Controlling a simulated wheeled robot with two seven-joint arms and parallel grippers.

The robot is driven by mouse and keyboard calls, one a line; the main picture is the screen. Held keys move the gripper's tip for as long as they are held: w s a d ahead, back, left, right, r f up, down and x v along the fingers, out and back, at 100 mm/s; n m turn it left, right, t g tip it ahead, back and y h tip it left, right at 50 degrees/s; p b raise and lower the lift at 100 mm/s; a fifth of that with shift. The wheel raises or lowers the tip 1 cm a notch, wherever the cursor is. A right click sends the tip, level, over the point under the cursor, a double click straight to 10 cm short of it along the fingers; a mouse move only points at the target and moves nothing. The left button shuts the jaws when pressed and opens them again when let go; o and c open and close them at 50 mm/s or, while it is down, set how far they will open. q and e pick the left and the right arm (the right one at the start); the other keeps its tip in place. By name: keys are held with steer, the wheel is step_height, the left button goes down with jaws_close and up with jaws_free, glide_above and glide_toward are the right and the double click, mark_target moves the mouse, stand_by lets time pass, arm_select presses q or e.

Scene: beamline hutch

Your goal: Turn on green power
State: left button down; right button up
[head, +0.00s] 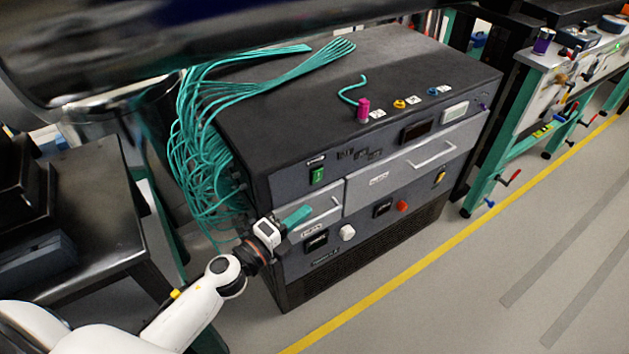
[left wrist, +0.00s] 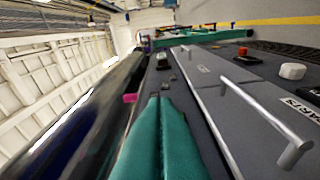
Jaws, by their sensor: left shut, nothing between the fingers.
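The green power switch (head: 318,175) is a small upright rectangle on the upper left of the dark cabinet's front, below a small label. My left gripper (head: 300,213) is shut and empty, its teal fingers in front of the small left drawer. In the head view its tips show below and left of the switch, apart from it. In the left wrist view the shut fingers (left wrist: 160,112) point along the cabinet front. A small part shows just past their tips, but I cannot tell if it is the switch. My right gripper is not in view.
The dark cabinet (head: 290,95) has drawers with silver handles; one handle (left wrist: 268,115) is close in the left wrist view. A white knob (head: 347,232) and red button (head: 402,206) sit lower. Teal cables (head: 195,130) hang at its left side. Open floor (head: 480,270) lies right.

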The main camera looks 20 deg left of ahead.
mark_target(313, 181)
arm_select(q)
steer(key=shift+w+r+p, duration=0.2)
steer(key=shift+w+p, duration=0.05)
steer(key=shift+w, duration=2.1)
steer(key=shift+w+r+p, duration=0.15)
steer(key=shift+w+p, duration=0.05)
steer(key=shift+w, duration=2.15)
steer(key=shift+w+a+r+p, duration=0.1)
steer(key=shift+a+r+p, duration=0.15)
steer(key=shift+p, duration=0.35)
steer(key=shift+w+n, duration=0.1)
steer(key=shift+n, duration=0.4)
steer(key=shift+f, duration=0.15)
